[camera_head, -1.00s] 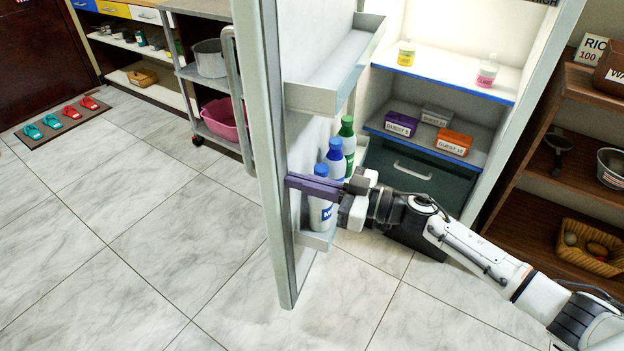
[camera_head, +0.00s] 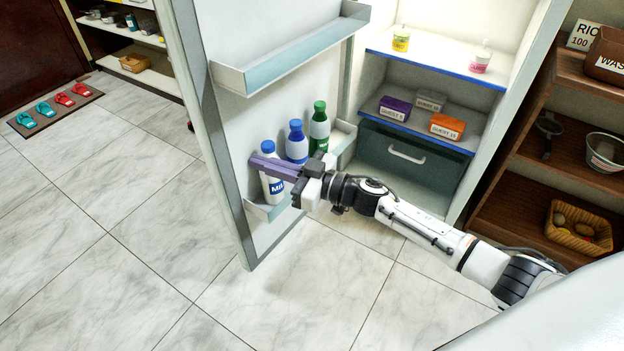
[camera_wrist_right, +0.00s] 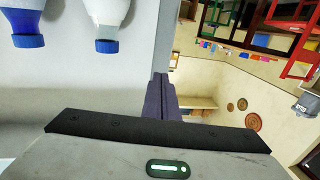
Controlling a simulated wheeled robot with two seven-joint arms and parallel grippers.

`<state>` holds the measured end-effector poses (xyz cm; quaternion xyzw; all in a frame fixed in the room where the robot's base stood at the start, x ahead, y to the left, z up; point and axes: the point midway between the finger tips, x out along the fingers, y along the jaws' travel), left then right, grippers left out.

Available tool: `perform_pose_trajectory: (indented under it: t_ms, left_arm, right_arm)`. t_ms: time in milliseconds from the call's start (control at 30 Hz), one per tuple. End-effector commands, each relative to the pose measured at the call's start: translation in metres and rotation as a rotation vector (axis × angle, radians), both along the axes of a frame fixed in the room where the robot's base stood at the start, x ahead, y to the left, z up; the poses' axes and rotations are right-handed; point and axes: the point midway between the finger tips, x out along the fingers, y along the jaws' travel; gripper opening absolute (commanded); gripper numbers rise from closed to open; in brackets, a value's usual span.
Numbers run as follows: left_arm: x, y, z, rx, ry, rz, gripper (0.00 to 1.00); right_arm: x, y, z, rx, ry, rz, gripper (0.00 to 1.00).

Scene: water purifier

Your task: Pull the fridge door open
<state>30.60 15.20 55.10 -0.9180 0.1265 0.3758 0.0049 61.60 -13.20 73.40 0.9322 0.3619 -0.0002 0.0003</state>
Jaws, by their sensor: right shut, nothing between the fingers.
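The fridge door (camera_head: 199,110) stands wide open to the left of the fridge interior (camera_head: 430,80), its inner side facing me. Its lower shelf (camera_head: 270,210) holds a milk bottle (camera_head: 272,187), a blue-capped bottle (camera_head: 297,145) and a green bottle (camera_head: 319,130). My right gripper (camera_head: 256,164) is shut and empty, its purple fingers in front of the milk bottle and pointing at the inner side of the door near its free edge. I cannot tell whether they touch. In the wrist view the shut fingers (camera_wrist_right: 161,95) lie beside the door edge. My left gripper is not in view.
The fridge holds a purple box (camera_head: 394,108), an orange box (camera_head: 447,126) and a drawer (camera_head: 408,155). A wooden shelf (camera_head: 520,180) stands close on the right. Slippers on a mat (camera_head: 60,110) lie far left. The tiled floor left of the door is clear.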

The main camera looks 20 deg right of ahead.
Motion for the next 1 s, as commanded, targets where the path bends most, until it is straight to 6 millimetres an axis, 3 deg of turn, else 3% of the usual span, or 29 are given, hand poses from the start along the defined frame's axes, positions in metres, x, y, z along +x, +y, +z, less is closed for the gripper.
perform_pose_trajectory:
  t_ms: [133,400,600,867,1000]
  left_arm:
    - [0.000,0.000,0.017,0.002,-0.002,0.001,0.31]
    - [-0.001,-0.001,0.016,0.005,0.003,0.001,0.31]
    - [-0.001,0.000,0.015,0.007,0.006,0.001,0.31]
    - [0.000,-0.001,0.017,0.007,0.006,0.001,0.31]
    - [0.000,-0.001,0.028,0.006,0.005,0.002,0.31]
  right_arm:
    - [-0.019,-0.011,0.003,-0.001,0.006,0.008,0.00]
    - [-0.073,-0.043,-0.001,0.000,0.005,0.008,0.00]
    - [-0.095,-0.057,0.000,-0.001,0.003,0.008,0.00]
    - [-0.102,-0.059,0.000,0.003,0.004,-0.002,0.00]
    - [-0.117,-0.049,-0.014,0.010,0.047,-0.127,0.00]
